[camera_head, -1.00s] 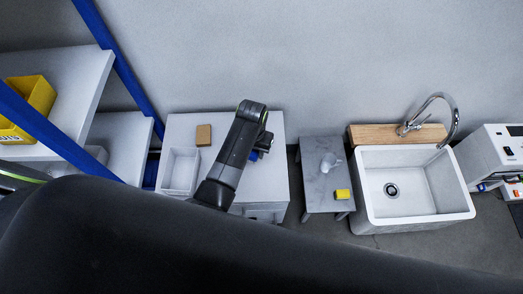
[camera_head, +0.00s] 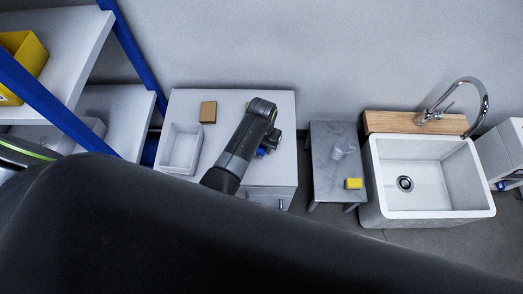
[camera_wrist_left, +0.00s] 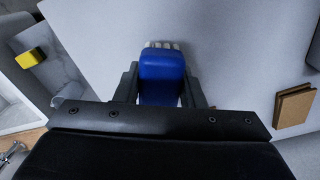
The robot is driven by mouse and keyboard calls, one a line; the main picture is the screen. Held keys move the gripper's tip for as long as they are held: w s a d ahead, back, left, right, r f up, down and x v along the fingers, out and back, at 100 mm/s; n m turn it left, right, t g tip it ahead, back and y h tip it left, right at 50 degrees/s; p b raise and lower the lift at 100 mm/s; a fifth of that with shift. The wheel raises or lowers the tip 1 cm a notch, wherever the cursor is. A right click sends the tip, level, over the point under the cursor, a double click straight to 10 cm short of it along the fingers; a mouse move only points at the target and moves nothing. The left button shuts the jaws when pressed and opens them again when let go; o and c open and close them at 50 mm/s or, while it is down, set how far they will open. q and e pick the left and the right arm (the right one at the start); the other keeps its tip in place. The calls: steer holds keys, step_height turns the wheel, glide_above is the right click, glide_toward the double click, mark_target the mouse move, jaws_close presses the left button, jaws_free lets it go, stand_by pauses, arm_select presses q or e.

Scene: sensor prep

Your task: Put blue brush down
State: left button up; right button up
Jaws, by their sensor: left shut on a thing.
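The blue brush (camera_wrist_left: 162,72) is between the fingers of my left gripper (camera_wrist_left: 160,92) in the left wrist view, with its pale bristle end pointing away from the wrist. My left gripper (camera_head: 268,146) is shut on it. In the head view only a small blue bit of the brush (camera_head: 261,152) shows beside the gripper. The gripper is over the right part of the white cabinet top (camera_head: 233,104). Whether the brush touches the top I cannot tell. My right gripper is not in view.
A white bin (camera_head: 181,149) and a brown block (camera_head: 208,111) stand on the cabinet's left side. To the right are a grey side table (camera_head: 324,160) with a yellow sponge (camera_head: 353,184) and a clear vessel (camera_head: 343,149), then a white sink (camera_head: 430,213). Blue-framed shelves stand left.

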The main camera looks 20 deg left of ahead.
mark_target(262, 151)
arm_select(q)
steer(key=shift+f+b, duration=0.5)
steer(key=shift+f, duration=1.2)
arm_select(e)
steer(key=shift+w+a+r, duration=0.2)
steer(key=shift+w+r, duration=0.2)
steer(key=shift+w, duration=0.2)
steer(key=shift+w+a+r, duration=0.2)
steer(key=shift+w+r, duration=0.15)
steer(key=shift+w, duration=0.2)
arm_select(q)
steer(key=shift+f, duration=0.2)
steer(key=o, duration=1.1)
steer(key=shift+r, duration=0.15)
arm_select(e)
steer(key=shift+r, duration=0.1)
